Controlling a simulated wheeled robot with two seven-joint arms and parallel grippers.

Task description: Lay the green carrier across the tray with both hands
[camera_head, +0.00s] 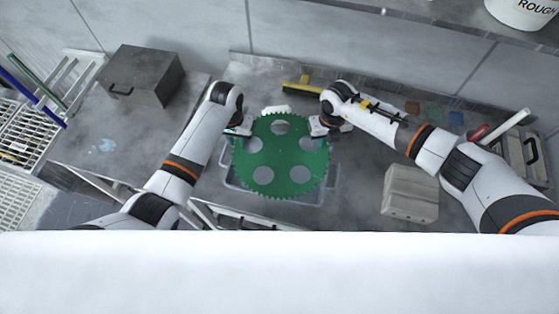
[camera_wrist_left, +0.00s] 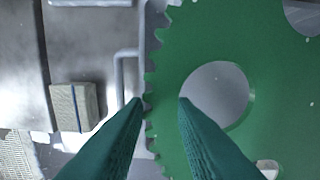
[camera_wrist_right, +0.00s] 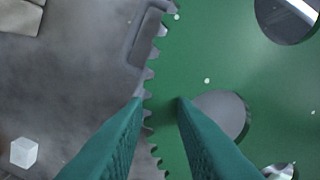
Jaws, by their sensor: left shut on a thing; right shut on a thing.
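The green carrier (camera_head: 280,160) is a toothed disc with several round holes. It lies over the grey tray (camera_head: 232,183), whose rim and handles show around it; whether it touches the tray I cannot tell. My left gripper (camera_head: 240,131) is shut on its left edge, and the toothed rim runs between the fingers in the left wrist view (camera_wrist_left: 162,100). My right gripper (camera_head: 320,130) is shut on its right edge, also seen on the carrier (camera_wrist_right: 240,70) in the right wrist view, between the fingertips (camera_wrist_right: 160,100). Much of the tray is hidden under the carrier.
A dark metal box (camera_head: 145,75) stands at the back left. A stacked pale block (camera_head: 410,194) stands right of the tray. A yellow-headed brush (camera_head: 302,86) lies behind the carrier. A white bucket (camera_head: 524,12) is on the upper right shelf.

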